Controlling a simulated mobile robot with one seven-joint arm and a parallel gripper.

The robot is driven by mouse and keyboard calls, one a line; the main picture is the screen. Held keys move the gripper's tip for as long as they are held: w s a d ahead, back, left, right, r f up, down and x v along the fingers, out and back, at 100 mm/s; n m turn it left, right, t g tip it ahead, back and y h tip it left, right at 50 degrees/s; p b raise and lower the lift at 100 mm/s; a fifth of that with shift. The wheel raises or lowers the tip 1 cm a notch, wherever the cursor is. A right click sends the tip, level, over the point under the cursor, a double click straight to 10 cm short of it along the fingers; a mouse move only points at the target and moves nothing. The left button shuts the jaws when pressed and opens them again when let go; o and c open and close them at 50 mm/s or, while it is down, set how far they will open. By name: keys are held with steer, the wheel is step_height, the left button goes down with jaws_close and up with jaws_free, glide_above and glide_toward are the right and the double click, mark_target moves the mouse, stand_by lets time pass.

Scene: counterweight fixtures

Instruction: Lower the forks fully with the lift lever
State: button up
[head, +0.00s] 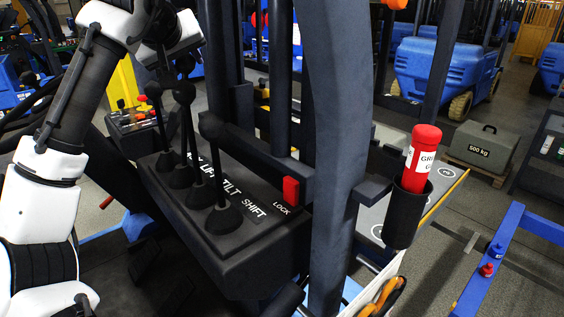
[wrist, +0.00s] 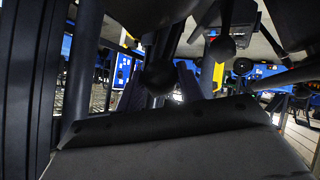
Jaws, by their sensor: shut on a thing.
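A dark console (head: 240,262) carries a row of black levers with round knobs, beside white lettering that includes TILT and SHIFT; the lettering before TILT is partly covered. My gripper (wrist: 158,86) is shut on a black round lever knob (wrist: 158,77), which sits between its two fingers in the wrist view. The held lever appears to be the lift lever, but the overlapping shafts in the head view make this unsure. In the head view my wrist comes down from the upper left over the lever tops, and the fingertips are hard to make out. The forks cannot be made out.
The shift lever (head: 211,125) stands nearest the camera. A red lock switch (head: 291,190) is on the console's right. Dark mast posts rise beside it, close to the levers. A red cylinder (head: 422,155) stands in a black holder. A 500 kg weight (head: 481,147) rests behind.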

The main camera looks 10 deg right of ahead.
steer(key=d, duration=0.1)
steer(key=w+d, duration=0.2)
steer(key=shift+f, duration=0.25)
steer(key=shift+d+r, duration=0.1)
steer(key=shift+c, duration=0.2)
stand_by(0.9)
steer(key=shift+o, duration=0.2)
steer(key=s+a, duration=0.1)
steer(key=a, duration=0.1)
steer(key=s+a, duration=0.2)
steer(key=s+a+r, duration=0.1)
steer(key=a, duration=0.2)
steer(key=shift+s+r, duration=0.1)
steer(key=shift+s, duration=0.2)
steer(key=shift+c, duration=0.2)
steer(key=shift+a, duration=0.1)
steer(key=o, duration=0.8)
steer(key=shift+o, duration=0.2)
